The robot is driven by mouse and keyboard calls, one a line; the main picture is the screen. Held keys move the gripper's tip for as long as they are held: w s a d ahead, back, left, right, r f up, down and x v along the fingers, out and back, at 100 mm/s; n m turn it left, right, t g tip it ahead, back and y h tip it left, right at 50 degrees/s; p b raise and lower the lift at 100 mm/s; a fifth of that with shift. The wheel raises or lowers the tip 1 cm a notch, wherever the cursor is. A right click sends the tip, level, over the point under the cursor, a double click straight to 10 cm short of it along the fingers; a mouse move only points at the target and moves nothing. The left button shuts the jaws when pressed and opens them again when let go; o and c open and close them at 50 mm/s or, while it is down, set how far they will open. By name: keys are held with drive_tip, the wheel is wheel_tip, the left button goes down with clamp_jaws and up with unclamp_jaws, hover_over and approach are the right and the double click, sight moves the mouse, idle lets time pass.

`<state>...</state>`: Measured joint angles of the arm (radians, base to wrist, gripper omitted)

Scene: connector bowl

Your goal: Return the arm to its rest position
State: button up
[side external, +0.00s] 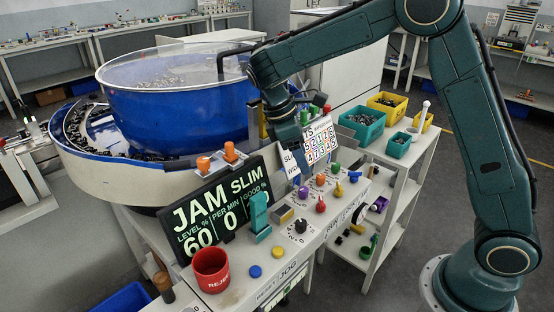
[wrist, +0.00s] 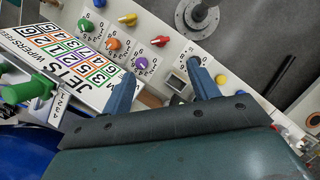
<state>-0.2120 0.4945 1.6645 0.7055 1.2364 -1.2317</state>
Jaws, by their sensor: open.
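My green arm arches in from the right of the side external view. My gripper (side external: 288,138) hangs low beside the blue bowl (side external: 180,115), above the back of the control panel (side external: 315,215). In the wrist view my gripper (wrist: 160,70) shows two blue-grey fingers spread apart with nothing held between them. The panel's coloured knobs, among them a purple knob (wrist: 141,64) and an orange knob (wrist: 113,44), lie beyond the fingers. The fingertips are hard to make out in the side external view.
A number card (side external: 319,140) stands close to my gripper, with a green knob (wrist: 15,93) near it in the wrist view. A JAM display (side external: 222,208), red reject cup (side external: 211,270) and teal block (side external: 259,215) are at the front. Parts bins (side external: 361,124) sit on a shelf right.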

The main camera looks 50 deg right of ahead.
drive_tip(key=shift+r, duration=0.25)
drive_tip(key=s+d+r+m+t+y, duration=0.1)
drive_tip(key=s+d+r+m+t, duration=0.25)
drive_tip(key=s+r, duration=0.6)
drive_tip(key=s+a+m+t+y, duration=0.2)
drive_tip(key=s+m+t, duration=0.3)
drive_tip(key=s, duration=0.8)
drive_tip(key=shift+s+a+m, duration=0.25)
drive_tip(key=shift+a+m, duration=0.1)
drive_tip(key=shift+a, duration=0.2)
drive_tip(key=shift+r, duration=0.1)
idle(0.4)
